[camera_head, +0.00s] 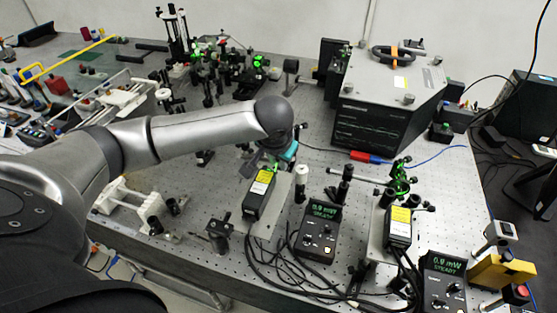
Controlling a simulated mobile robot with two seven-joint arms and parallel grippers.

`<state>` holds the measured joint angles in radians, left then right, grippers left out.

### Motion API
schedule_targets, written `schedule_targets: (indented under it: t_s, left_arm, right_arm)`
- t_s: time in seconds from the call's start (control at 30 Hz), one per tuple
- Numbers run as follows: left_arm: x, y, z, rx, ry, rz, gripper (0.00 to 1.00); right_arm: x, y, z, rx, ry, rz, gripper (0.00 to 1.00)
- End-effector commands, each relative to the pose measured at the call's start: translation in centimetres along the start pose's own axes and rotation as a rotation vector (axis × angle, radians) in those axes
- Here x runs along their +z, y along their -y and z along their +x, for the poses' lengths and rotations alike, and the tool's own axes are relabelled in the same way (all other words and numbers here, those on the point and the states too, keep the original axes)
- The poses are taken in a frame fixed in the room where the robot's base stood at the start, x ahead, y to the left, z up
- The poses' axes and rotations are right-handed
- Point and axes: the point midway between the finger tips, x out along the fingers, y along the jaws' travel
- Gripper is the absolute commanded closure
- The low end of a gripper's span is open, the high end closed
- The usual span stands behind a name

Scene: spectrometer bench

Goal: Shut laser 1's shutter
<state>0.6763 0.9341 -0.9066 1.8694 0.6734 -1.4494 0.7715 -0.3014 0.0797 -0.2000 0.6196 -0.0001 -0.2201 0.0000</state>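Two black laser heads with yellow labels stand on the perforated bench: one near the middle (258,192) and one farther right (398,226). I cannot read which is laser 1. My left arm reaches in from the left, and its gripper (280,156) is just behind the far end of the middle laser, by a small teal part (290,151). The wrist hides most of the fingers, so I cannot see whether they are open or touch anything. The shutter itself cannot be made out. My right gripper is not in view.
Control boxes with lit green displays stand right of the middle laser (320,232) and at the lower right (444,281), with black cables looping in front. Optics posts with green glints crowd the back and the right laser's front.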

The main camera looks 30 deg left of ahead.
Motion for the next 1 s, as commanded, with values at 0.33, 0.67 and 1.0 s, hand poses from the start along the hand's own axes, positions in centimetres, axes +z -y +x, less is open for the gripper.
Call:
schedule_targets:
  t_s: [0.33, 0.67, 1.0]
  left_arm:
    - [0.0, 0.0, 0.0, 0.000, 0.000, 0.000, 1.00]
    - [0.1, 0.2, -0.1, 0.023, -0.001, -0.012, 1.00]
    - [0.2, 0.9, -0.2, 0.159, -0.030, -0.073, 1.00]
  right_arm:
    - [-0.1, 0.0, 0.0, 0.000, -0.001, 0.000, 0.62]
    - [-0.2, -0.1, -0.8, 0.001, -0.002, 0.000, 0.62]
    - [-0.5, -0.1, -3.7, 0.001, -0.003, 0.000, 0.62]
